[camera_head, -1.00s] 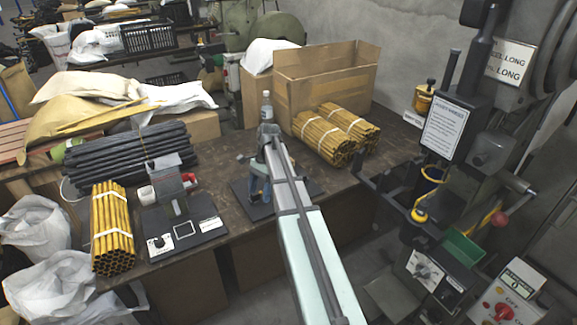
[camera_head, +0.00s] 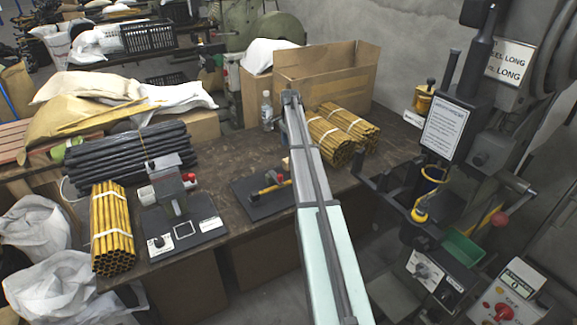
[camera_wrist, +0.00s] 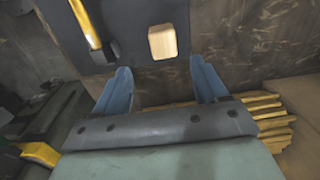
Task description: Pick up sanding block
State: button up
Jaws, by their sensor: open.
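The sanding block is a small pale wooden block (camera_wrist: 163,42) lying on a dark mat, near the mat's edge, in the wrist view. In the head view a small tan piece of it (camera_head: 285,163) shows beside my arm. My gripper (camera_wrist: 162,75) has two blue fingers spread apart with nothing between them. The block lies just beyond the fingertips, roughly centred between them. I cannot tell the exact height of the fingers above the table. In the head view my arm hides the gripper.
A yellow-handled tool (camera_head: 270,187) lies on the dark mat (camera_head: 258,209), left of the block. Bundles of yellow rods (camera_head: 325,138) and an open cardboard box (camera_head: 318,88) stand behind. A clear bottle (camera_head: 267,110) stands near the box. A black device (camera_head: 180,230) is at left.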

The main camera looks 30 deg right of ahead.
aim_at(288, 160)
jog(key=f, duration=0.9)
jog(key=shift+w+a+f, duration=0.15)
jog(key=shift+w+f, duration=0.05)
jog(key=shift+w, duration=0.1)
jog(key=c, duration=1.1)
